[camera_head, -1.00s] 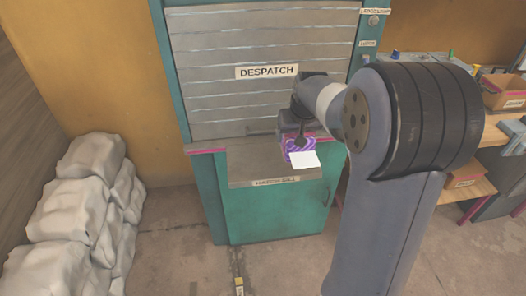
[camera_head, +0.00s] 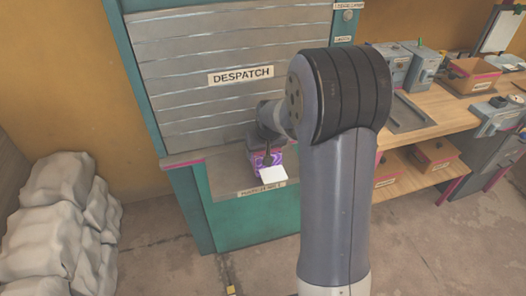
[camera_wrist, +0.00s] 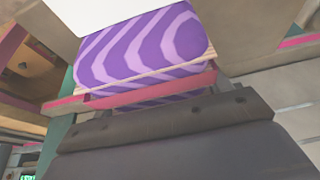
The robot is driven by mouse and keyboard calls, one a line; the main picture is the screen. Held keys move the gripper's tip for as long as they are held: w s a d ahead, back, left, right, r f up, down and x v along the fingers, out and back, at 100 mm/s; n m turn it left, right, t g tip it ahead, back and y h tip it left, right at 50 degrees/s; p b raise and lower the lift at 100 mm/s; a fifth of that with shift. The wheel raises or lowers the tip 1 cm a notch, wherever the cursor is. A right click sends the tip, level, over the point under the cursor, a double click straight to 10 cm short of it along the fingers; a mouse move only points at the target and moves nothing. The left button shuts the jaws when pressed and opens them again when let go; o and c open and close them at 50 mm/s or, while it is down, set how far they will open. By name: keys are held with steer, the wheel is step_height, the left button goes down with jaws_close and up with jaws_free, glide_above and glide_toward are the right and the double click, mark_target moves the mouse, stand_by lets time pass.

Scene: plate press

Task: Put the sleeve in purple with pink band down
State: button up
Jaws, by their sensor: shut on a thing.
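The sleeve (camera_head: 257,167) is purple with paler wavy stripes, and a white card (camera_head: 273,175) sticks out at its front. My gripper (camera_head: 267,158) is shut on it from behind and above, at the hatch sill (camera_head: 225,182) below the DESPATCH shutter. In the wrist view the sleeve (camera_wrist: 145,45) fills the upper middle, with a pale edge and a pink band (camera_wrist: 150,88) beneath it. A dark part of my gripper crosses below it. I cannot tell whether the sleeve touches the sill.
The grey shutter (camera_head: 215,105) stands closed behind the sill. White sacks (camera_head: 65,220) are piled at the left. A wooden bench (camera_head: 440,110) with boxes and grey devices is at the right. The sill to the left of the sleeve is bare.

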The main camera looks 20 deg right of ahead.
steer(key=shift+f, duration=0.3)
steer(key=shift+f, duration=0.2)
steer(key=o, duration=1.2)
steer(key=shift+r, duration=0.15)
